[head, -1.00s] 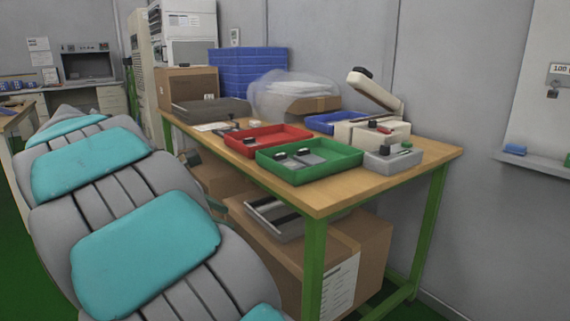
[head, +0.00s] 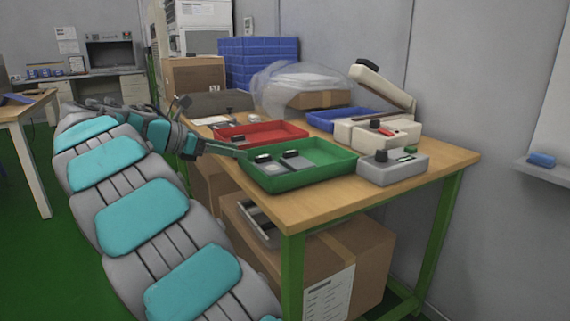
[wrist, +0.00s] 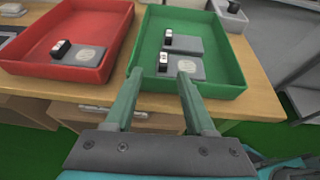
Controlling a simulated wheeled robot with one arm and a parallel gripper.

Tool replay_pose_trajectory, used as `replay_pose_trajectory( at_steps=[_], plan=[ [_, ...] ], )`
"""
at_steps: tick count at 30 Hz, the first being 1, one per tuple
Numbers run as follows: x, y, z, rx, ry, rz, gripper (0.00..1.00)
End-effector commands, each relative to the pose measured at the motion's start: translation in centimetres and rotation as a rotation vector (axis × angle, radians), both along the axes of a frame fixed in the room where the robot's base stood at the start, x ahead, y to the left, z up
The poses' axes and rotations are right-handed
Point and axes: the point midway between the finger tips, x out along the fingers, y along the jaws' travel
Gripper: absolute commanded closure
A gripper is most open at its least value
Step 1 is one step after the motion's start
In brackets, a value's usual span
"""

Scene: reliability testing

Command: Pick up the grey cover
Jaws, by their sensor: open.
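Several flat grey covers with a small black-and-white block on top lie in trays. In the wrist view, one grey cover (wrist: 186,67) lies near the front wall of the green tray (wrist: 236,70), with another grey cover (wrist: 187,45) just behind it. A third grey cover (wrist: 85,54) lies in the red tray (wrist: 113,20). My gripper (wrist: 161,75) is open and empty, its fingertips at the green tray's near wall, either side of the front cover's block. The head view shows my gripper (head: 241,153) reaching the green tray's left end; contact cannot be told.
The trays stand on a wooden workbench (head: 310,207) with green legs. A grey box with a black knob (head: 393,170) stands right of the green tray, a beige device (head: 378,134) behind it. Cardboard boxes (head: 345,265) sit underneath. A grey wall closes off the back.

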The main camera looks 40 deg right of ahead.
Motion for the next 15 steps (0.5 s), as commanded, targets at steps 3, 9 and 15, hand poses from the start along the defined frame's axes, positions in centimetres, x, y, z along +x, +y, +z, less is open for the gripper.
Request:
replay_pose_trajectory(
  at_steps=[3,9,15],
  plan=[
    [0.0,-0.4,-0.1,-0.002,0.004,0.002,0.45],
    [-0.4,-2.3,-0.9,-0.001,0.004,-0.001,0.45],
    [-1.0,-3.6,-1.4,-0.001,0.005,0.0,0.45]
  ],
)
